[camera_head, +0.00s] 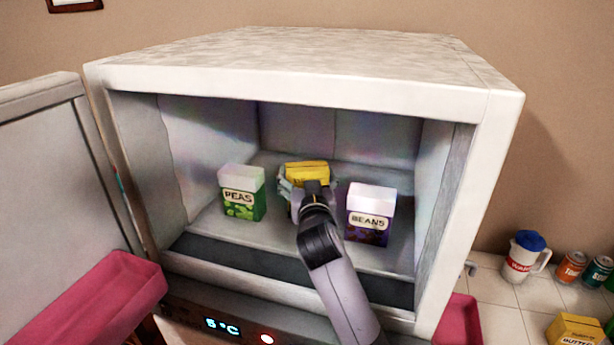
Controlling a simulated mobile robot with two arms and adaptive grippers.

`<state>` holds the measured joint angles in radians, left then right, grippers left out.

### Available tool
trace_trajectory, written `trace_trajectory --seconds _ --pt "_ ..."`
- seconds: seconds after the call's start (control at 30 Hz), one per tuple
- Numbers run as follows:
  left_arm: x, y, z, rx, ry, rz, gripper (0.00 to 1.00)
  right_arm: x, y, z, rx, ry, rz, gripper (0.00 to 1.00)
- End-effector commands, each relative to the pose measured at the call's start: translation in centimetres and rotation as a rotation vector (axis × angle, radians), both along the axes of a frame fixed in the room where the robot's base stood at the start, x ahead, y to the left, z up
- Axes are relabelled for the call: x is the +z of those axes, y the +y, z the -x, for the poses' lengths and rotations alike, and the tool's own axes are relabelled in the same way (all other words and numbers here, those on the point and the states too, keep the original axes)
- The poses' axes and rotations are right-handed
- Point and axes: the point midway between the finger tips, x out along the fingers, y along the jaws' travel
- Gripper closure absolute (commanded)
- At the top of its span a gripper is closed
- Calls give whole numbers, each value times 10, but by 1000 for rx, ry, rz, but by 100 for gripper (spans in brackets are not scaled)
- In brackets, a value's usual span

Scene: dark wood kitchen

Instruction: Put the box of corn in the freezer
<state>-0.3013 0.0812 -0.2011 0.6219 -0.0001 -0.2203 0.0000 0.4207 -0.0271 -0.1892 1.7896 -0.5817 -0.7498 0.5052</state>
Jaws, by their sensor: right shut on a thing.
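The freezer (300,75) is a white box-shaped unit with its door (50,170) swung open to the left. My right gripper (308,185) reaches inside the freezer and is shut on a yellow box (306,168), which looks like the box of corn. The box is between the peas and the beans, toward the back. My gripper and wrist hide its front and label, and I cannot tell whether it touches the freezer floor. My left gripper is not in view.
A green box of peas (242,194) stands left of my gripper and a purple box of beans (371,214) stands right. On the tiled counter at right are a blue-lidded jug (523,258), cans (571,267) and a yellow butter box (574,330).

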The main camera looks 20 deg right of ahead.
Motion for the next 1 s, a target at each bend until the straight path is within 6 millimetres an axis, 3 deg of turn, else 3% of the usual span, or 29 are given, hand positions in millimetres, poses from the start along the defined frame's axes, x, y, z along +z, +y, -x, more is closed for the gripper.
trace_trajectory --seconds 0.13,0.37,0.4,0.67,1.0 --pt "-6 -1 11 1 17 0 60 -4 0 0 1 -4 1 65" --pt "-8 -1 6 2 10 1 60 -7 0 0 1 -4 1 65" --pt "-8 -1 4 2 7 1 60 -9 0 0 0 0 1 19" --pt "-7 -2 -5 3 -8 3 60 -9 0 0 0 0 0 2" --pt "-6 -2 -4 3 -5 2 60 -8 0 0 0 0 1 1"
